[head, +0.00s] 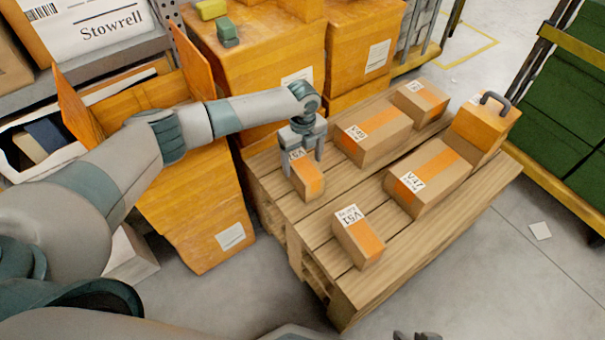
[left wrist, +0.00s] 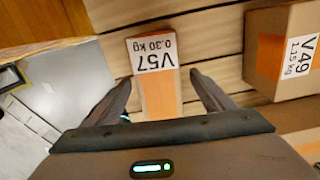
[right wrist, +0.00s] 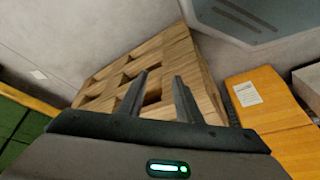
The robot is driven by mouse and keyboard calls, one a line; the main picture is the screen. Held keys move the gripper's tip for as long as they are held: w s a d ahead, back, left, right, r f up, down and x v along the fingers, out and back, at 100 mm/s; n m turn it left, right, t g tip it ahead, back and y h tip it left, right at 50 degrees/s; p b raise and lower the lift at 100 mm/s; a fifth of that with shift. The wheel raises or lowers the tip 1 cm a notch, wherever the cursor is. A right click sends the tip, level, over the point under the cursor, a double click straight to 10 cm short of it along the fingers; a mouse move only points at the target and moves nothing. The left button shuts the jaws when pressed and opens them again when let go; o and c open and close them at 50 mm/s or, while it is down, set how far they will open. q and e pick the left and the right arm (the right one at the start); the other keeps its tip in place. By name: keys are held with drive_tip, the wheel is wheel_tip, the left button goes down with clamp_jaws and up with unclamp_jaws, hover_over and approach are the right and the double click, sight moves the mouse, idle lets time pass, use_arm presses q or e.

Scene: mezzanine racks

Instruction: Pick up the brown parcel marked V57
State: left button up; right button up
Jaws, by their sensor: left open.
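The brown parcel marked V57 (head: 309,186) sits on the left part of the wooden pallet, with an orange band and a white label. In the left wrist view the V57 parcel (left wrist: 155,60) shows its label reading 0.30 kg. My left gripper (head: 303,165) is open right at the parcel, pointing down. In the left wrist view the fingers of the left gripper (left wrist: 160,82) lie on either side of the parcel, with gaps visible. My right gripper (right wrist: 160,85) is open and empty, away from the parcel, with the pallet beyond its fingers.
Orange bins (head: 200,205) stand left, green crates (head: 565,80) right.

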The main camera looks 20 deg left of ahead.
drive_tip(key=shift+s, duration=0.25)
drive_tip(key=shift+f, duration=0.1)
use_arm(q)
drive_tip(key=shift+f, duration=0.2)
drive_tip(key=f, duration=0.3)
drive_tip(key=shift+s+f, duration=0.25)
drive_tip(key=shift+f, duration=0.7)
use_arm(e)
drive_tip(key=shift+w+a+r+t, duration=0.3)
drive_tip(key=shift+w+a, duration=0.1)
drive_tip(key=shift+w, duration=0.3)
drive_tip(key=shift+s, duration=0.1)
